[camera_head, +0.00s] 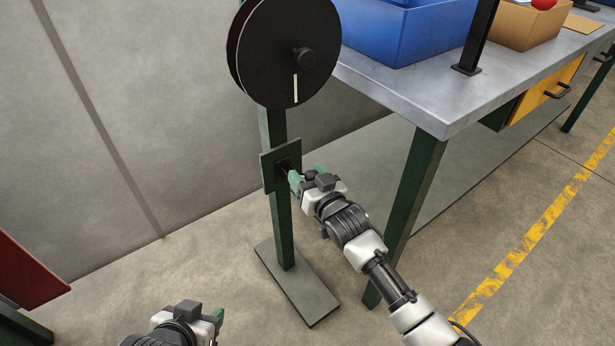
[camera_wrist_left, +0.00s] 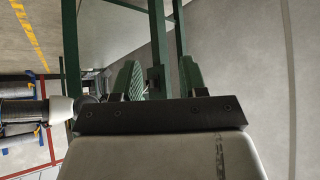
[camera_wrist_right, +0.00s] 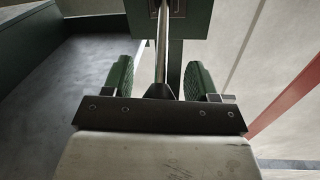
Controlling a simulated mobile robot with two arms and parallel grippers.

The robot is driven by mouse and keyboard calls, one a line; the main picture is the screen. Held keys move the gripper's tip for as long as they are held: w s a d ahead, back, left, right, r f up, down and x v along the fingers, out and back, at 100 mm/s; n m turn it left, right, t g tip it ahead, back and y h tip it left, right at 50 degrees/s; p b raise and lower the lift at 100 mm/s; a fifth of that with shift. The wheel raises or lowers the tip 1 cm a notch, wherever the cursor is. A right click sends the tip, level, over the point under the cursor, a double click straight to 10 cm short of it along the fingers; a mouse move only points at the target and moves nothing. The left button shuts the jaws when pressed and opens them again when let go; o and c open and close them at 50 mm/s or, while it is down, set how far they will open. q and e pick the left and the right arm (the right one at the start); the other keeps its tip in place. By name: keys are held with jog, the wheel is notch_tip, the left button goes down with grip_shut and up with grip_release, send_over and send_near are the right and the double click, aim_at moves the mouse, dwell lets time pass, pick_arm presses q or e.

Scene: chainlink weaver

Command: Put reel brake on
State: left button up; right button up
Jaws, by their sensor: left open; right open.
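The reel (camera_head: 285,50) is a large black disc with a dark hub knob and a short white mark, on top of a green post. Below it a green brake plate (camera_head: 267,172) is fixed to the post. A thin metal brake lever (camera_wrist_right: 163,45) with a dark knob (camera_wrist_right: 159,91) comes out of the plate's slot. My right gripper (camera_head: 293,178) is at the plate, open, with the lever and knob between its green fingers, a gap showing on each side. My left gripper (camera_head: 217,320) is open and empty, low in front of the stand.
The stand's flat green foot (camera_head: 297,287) rests on the floor. A red panel (camera_head: 25,275) is at the lower left. Floor between panel and stand is clear.

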grip_shut()
dwell(0.3)
